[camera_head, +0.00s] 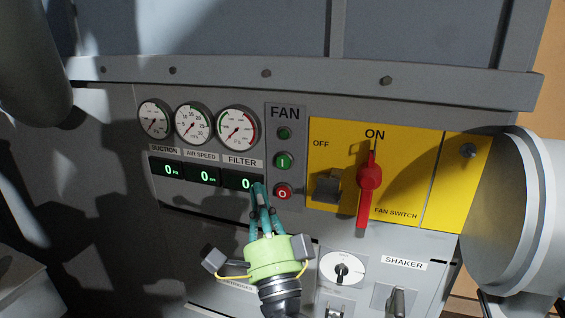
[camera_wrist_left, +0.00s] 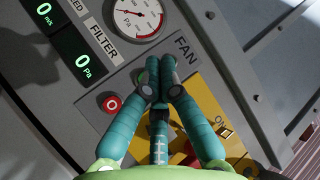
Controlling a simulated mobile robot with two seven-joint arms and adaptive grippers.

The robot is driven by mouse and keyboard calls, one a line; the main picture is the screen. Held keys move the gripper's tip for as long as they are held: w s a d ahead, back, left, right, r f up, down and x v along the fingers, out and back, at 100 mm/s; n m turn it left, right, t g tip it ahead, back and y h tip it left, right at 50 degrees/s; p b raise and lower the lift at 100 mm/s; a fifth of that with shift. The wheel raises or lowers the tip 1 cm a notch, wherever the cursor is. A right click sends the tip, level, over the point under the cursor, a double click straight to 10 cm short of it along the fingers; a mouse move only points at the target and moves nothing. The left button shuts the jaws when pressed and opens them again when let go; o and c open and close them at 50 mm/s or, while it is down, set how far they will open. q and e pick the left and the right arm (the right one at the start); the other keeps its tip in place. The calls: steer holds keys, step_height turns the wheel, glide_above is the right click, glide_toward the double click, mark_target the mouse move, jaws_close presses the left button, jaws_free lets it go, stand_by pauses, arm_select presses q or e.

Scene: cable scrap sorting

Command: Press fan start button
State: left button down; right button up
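The fan start button (camera_head: 284,161) is green with a white bar, in the grey FAN strip (camera_head: 299,112), between a small green lamp (camera_head: 284,133) above and the red stop button (camera_head: 283,191) below. In the left wrist view the fingertips (camera_wrist_left: 157,86) meet. I cannot tell their gap to the panel. My right gripper is not in view.
The red fan switch handle (camera_head: 369,185) stands upright at ON on a yellow plate (camera_head: 440,150). Gauges (camera_head: 194,123) and digital displays reading 0 (camera_head: 204,174) are left of the strip. A big white cylinder (camera_head: 510,210) juts out at right.

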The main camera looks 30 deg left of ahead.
mark_target(283, 162)
arm_select(q)
steer(key=shift+w, duration=0.2)
steer(key=shift+w+a+b, duration=0.1)
steer(key=shift+w+a, duration=0.25)
steer(key=shift+w, duration=1.05)
steer(key=shift+w+a+b, duration=0.15)
steer(key=shift+w+a, duration=0.2)
steer(key=shift+w, duration=1)
steer(key=shift+w+a+b, duration=0.1)
steer(key=shift+w+a, duration=0.25)
steer(key=shift+w, duration=1.05)
steer(key=shift+w+b, duration=0.4)
steer(key=shift+w, duration=0.05)
steer(key=shift+w+a+b, duration=0.2)
steer(key=shift+w+b, duration=0.15)
steer(key=shift+s+d, duration=0.2)
steer(key=shift+s, duration=0.6)
